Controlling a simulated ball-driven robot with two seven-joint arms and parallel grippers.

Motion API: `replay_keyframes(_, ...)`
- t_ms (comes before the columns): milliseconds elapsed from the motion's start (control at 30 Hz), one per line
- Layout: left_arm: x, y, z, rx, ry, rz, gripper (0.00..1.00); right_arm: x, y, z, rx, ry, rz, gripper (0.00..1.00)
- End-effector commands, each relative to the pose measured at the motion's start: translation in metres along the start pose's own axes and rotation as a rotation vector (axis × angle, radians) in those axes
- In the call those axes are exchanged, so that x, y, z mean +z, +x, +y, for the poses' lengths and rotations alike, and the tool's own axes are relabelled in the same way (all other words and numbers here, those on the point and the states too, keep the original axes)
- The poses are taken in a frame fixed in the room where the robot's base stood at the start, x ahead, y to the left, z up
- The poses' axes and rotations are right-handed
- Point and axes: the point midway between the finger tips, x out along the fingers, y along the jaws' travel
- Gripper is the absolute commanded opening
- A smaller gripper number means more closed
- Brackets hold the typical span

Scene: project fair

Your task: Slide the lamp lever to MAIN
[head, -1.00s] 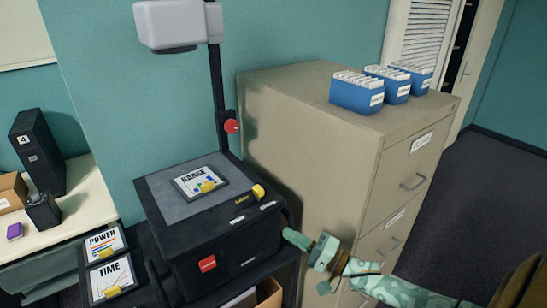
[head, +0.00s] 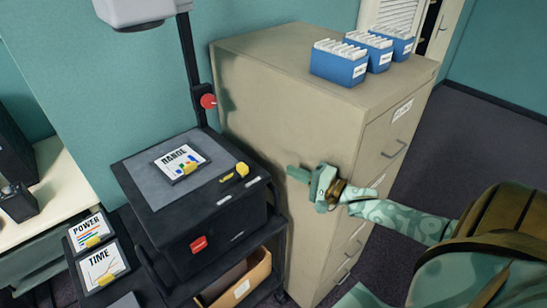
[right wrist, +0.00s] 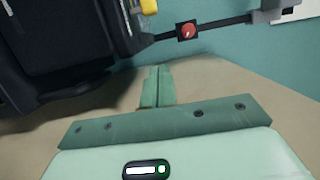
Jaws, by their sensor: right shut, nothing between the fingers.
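The black overhead projector (head: 205,205) stands on a dark cart left of the filing cabinet. A yellow lever knob (head: 242,169) sits at the right edge of its top, beside a small yellow label (head: 226,178) too small to read. A yellow piece (right wrist: 148,6) also shows at the top of the right wrist view. My right gripper (head: 291,172) is shut and empty. It is to the right of the lever knob and apart from it, in front of the cabinet's side. Its closed fingers (right wrist: 157,85) show in the right wrist view. My left gripper is not in view.
The beige filing cabinet (head: 290,100) stands close behind and right of my right gripper, with blue card boxes (head: 339,62) on top. A RANGE sheet (head: 180,161) lies on the projector. A red knob (head: 208,101) is on its post, and a red switch (head: 199,244) on its front.

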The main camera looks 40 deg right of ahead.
Motion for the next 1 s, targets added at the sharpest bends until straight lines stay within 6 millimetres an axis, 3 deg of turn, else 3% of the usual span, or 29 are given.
replay_keyframes(467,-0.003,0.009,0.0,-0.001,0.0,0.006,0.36,0.0,0.094,-0.001,-0.004,-0.001,0.0,0.0)
replay_keyframes(700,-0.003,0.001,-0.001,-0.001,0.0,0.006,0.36,0.032,0.101,-0.001,0.0,0.003,-0.001,0.0)
replay_keyframes(1000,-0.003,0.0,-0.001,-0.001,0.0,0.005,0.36,0.04,0.103,0.0,0.0,0.001,-0.001,0.0)
